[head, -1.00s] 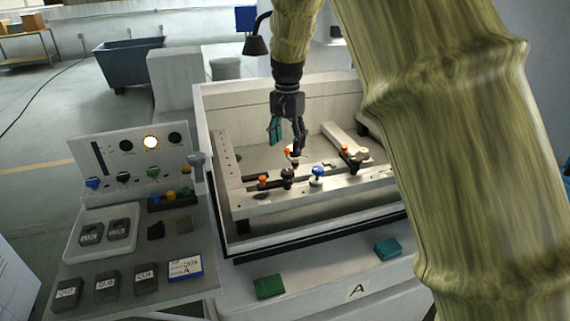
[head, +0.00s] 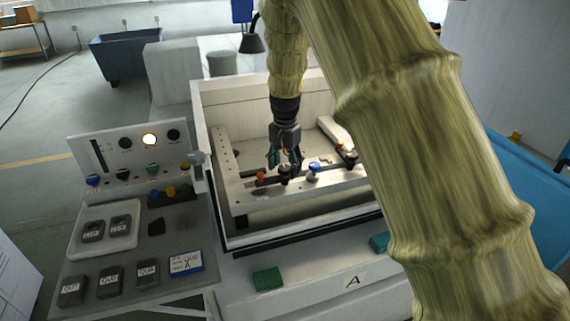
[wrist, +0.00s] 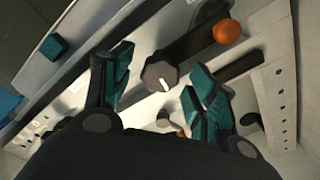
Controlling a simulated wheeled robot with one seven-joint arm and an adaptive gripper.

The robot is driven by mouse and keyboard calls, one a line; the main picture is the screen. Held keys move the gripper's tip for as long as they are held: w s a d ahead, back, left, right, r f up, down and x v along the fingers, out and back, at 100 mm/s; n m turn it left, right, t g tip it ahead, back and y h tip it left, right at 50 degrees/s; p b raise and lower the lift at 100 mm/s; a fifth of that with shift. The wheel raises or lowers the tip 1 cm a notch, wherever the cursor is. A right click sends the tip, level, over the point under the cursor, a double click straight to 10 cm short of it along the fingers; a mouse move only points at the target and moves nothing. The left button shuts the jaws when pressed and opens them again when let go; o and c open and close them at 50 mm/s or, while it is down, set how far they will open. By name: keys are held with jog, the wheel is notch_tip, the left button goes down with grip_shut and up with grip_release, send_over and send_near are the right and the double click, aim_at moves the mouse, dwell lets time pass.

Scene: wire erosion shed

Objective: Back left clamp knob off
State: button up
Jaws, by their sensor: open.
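My gripper (head: 285,160) is open above the clamp rail in the machine tank. In the head view its fingers hang just behind a black knob (head: 284,171). In the wrist view a black knob with a white mark (wrist: 160,74) shows between the teal fingertips (wrist: 156,84), with nothing gripped. An orange knob (head: 260,177) sits left of the black one; an orange ball-shaped knob also shows in the wrist view (wrist: 227,31). A small orange part (wrist: 183,133) shows partly behind the gripper. The back left clamp is not clearly visible; my gripper covers that area in the head view.
A blue knob (head: 314,168) stands right of the black knob. Another orange knob (head: 340,147) and black knob (head: 351,157) are at the rail's right. The tank wall (head: 213,190) surrounds the rails. A control panel (head: 130,150) is at left.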

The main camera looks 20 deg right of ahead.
jog(key=c, duration=1)
jog(key=shift+c, duration=0.2)
jog(key=shift+n, duration=0.4)
jog(key=n+p, duration=0.1)
jog(key=n, duration=0.2)
jog(key=shift+r+n, duration=0.1)
jog(key=shift+n, duration=0.2)
jog(key=n+p, duration=0.1)
jog(key=n, duration=0.3)
jog(key=shift+n, duration=0.3)
jog(key=n+p, duration=0.1)
jog(key=n, duration=0.3)
jog(key=shift+n, duration=0.3)
jog(key=shift+n+p, duration=0.5)
jog(key=shift+n, duration=1.7)
